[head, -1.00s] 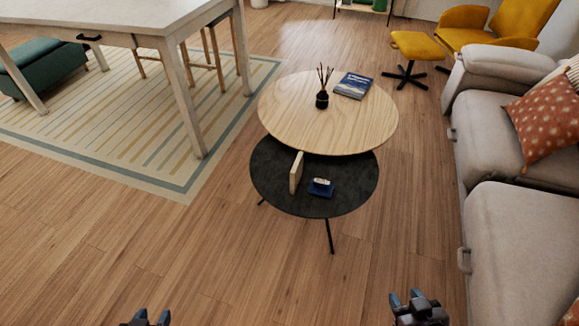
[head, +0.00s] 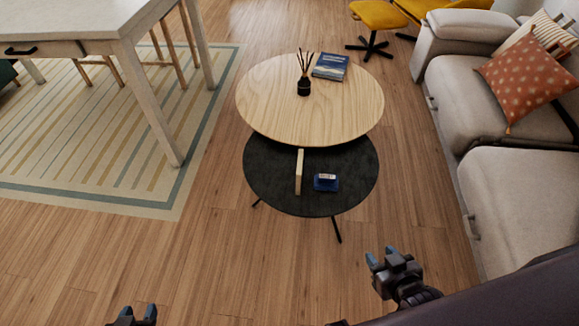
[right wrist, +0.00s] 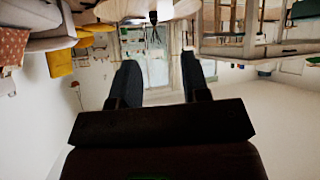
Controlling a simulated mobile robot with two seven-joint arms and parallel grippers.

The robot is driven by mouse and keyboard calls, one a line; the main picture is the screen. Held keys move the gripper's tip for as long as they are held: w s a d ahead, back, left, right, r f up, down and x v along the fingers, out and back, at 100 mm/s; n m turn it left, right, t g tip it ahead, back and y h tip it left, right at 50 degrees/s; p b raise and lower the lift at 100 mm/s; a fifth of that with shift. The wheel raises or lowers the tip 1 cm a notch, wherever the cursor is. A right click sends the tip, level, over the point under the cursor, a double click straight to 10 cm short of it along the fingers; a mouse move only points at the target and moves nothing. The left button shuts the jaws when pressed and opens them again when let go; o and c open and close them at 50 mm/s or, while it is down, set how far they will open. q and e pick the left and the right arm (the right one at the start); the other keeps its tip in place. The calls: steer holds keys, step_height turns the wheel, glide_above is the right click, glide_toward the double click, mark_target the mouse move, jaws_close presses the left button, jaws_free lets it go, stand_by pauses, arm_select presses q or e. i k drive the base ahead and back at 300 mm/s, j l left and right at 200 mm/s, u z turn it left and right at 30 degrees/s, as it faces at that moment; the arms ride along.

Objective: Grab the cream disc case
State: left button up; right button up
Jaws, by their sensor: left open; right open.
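The cream disc case (head: 299,171) stands upright on its edge on the low black round table (head: 265,185), left of a small blue item. My left gripper (head: 138,314) is at the bottom edge of the head view, open and empty, well short of the table. My right gripper (head: 380,258) is open and empty, in front of the black table and to its right, apart from the case. Its two dark fingers (right wrist: 162,85) show spread in the right wrist view, with nothing between them.
A blue box-like item (head: 326,183) lies right of the case. A higher wooden round table (head: 350,110) overhangs the black table's back and holds a reed diffuser (head: 304,85) and a book (head: 331,66). A grey sofa (head: 520,190) borders the right. Floor in front is clear.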

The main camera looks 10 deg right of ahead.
mark_target(299, 164)
steer(key=i+j, duration=0.15)
steer(key=j, duration=0.15)
steer(key=i+j+z, duration=0.1)
steer(key=i+j, duration=0.25)
steer(key=j, duration=0.3)
steer(key=i+j+z, duration=0.1)
steer(key=j, duration=0.2)
